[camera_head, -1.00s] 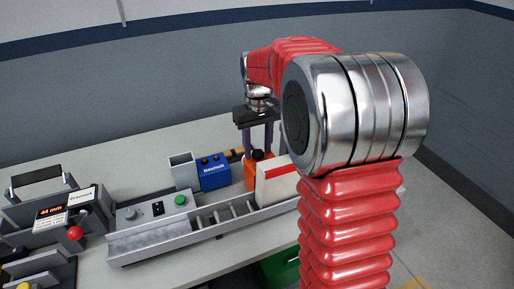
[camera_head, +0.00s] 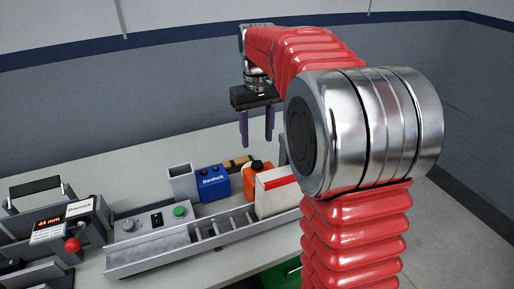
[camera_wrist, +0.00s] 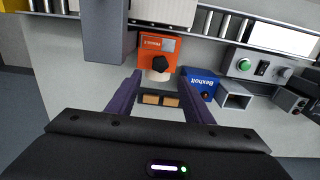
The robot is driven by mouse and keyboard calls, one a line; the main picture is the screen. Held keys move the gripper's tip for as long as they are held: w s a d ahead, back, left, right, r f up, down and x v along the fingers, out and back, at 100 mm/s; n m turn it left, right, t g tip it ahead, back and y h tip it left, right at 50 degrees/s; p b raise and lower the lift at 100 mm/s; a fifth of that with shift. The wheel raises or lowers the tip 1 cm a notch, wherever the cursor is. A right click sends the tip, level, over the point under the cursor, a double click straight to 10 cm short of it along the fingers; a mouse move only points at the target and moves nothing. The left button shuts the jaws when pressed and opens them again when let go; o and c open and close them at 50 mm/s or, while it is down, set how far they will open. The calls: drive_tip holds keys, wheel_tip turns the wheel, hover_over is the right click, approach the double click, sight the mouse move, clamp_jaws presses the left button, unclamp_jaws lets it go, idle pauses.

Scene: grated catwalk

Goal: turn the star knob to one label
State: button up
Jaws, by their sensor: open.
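In the wrist view a dark, many-sided knob (camera_wrist: 160,64), probably the star knob, sits on an orange box (camera_wrist: 148,44) with a small grey label. Its markings are too small to read. A pale round cap is beside it. My gripper (camera_head: 257,138) is open and empty, pointing down above and behind the orange box. In the wrist view its two purple fingers (camera_wrist: 160,73) appear on either side of the cap, apart from it.
A blue box (camera_head: 213,183) and an open grey bin (camera_head: 184,183) stand left of the orange box. A grey tray with rollers (camera_head: 150,254) runs in front, with a control panel (camera_head: 150,226) behind it. Bare bench lies toward the wall.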

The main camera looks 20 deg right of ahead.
wheel_tip(320, 180, up, 5)
drive_tip(key=shift+f, duration=0.1)
idle(0.6)
drive_tip(key=s+a+t, duration=0.3)
drive_tip(key=s+a, duration=0.4)
drive_tip(key=s, duration=0.6)
drive_tip(key=s+a+f+t, duration=0.2)
drive_tip(key=s+a+f, duration=0.2)
drive_tip(key=s+f, duration=0.3)
drive_tip(key=s, duration=0.4)
drive_tip(key=shift+s+f+t, duration=0.3)
drive_tip(key=shift+f, duration=0.1)
